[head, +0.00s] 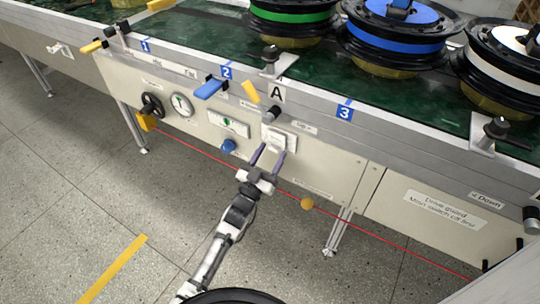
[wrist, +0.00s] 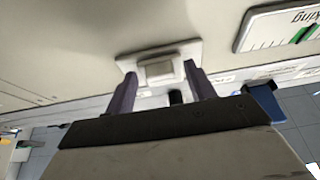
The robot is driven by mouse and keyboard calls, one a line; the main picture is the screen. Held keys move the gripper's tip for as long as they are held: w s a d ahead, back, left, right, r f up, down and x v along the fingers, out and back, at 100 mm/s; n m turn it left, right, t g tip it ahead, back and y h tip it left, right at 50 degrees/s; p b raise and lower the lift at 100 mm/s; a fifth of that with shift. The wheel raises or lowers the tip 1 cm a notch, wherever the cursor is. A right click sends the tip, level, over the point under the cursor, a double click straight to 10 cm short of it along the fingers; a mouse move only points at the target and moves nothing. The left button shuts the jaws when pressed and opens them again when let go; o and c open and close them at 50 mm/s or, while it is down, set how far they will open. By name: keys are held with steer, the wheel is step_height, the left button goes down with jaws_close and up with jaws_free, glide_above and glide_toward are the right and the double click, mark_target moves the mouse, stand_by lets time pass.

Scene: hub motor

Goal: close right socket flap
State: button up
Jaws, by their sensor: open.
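A white socket plate (head: 290,142) is on the front panel of the bench, below the "A" label. Its pale flap (wrist: 158,69) shows as a block at the middle of the plate in the wrist view; I cannot tell how far open it is. My gripper (head: 268,153) is open in front of the socket, with its two purple fingers pointing at the panel. In the wrist view the fingers of my gripper (wrist: 160,82) stand to either side of the flap, with nothing held. Whether a fingertip touches the plate is unclear.
A black knob (head: 271,113) sits just above the socket. A blue knob (head: 228,146), a switch plate (head: 228,124) and a gauge (head: 182,104) are to the left. A yellow disc (head: 307,203) hangs below right. Wheel hubs (head: 395,35) stand on the green bench top.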

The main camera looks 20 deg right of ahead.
steer(key=shift+s+a+f, duration=0.25)
steer(key=shift+s+a, duration=0.1)
steer(key=shift+a, duration=0.2)
steer(key=s+a+p, duration=0.2)
steer(key=s+a, duration=0.5)
steer(key=a, duration=0.2)
steer(key=shift+s, duration=0.2)
steer(key=shift+a+r, duration=0.1)
